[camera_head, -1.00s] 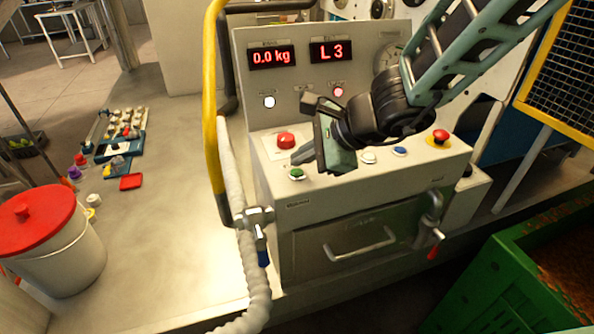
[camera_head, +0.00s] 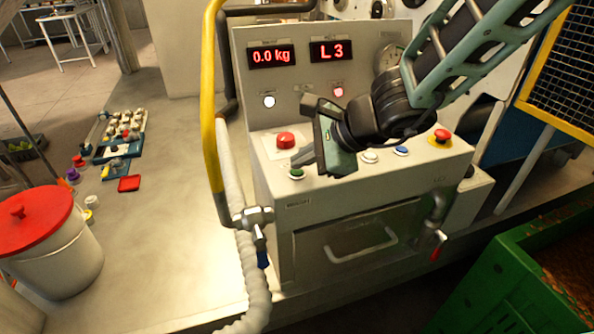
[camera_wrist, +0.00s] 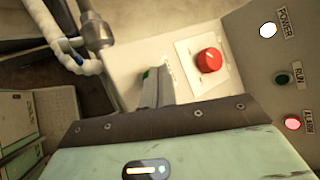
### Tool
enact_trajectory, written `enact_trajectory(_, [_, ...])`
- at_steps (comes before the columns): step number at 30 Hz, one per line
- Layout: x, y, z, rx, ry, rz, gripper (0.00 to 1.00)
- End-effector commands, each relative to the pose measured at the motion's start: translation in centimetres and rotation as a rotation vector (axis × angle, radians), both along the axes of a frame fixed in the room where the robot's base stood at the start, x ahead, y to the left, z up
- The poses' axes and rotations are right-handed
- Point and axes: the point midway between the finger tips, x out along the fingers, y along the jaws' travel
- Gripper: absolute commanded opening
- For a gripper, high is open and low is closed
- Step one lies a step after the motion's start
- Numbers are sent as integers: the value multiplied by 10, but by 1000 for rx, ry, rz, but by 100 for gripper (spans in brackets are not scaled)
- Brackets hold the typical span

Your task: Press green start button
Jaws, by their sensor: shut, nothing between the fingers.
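The green start button (camera_head: 296,174) sits on the sloped top of the grey control box, near its front left corner. My gripper (camera_head: 300,158) is shut and empty, with its fingertips just above and behind the button in the head view. In the wrist view the shut fingers (camera_wrist: 155,90) point at the panel. A sliver of the green button (camera_wrist: 146,73) shows at their tips and the rest is hidden. I cannot tell whether the tips touch it.
A red knob (camera_head: 286,140) stands close to the fingers. White and blue buttons (camera_head: 401,151) and a red emergency stop (camera_head: 441,137) lie right. A yellow rail (camera_head: 210,90) rises left. The display (camera_head: 271,56) reads 0.0 kg. The alarm lamp (camera_wrist: 292,122) glows red.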

Motion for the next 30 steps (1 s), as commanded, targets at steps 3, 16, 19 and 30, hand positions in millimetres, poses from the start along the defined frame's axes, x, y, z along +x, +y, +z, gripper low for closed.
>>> enact_trajectory(3, [0, 0, -1, 0, 0, 0, 0])
enact_trajectory(16, [0, 0, -5, 0, 0, 0, 0])
enact_trajectory(19, [0, 0, -5, 0, 0, 0, 0])
enact_trajectory(30, [0, 0, -8, -1, 0, -1, 0])
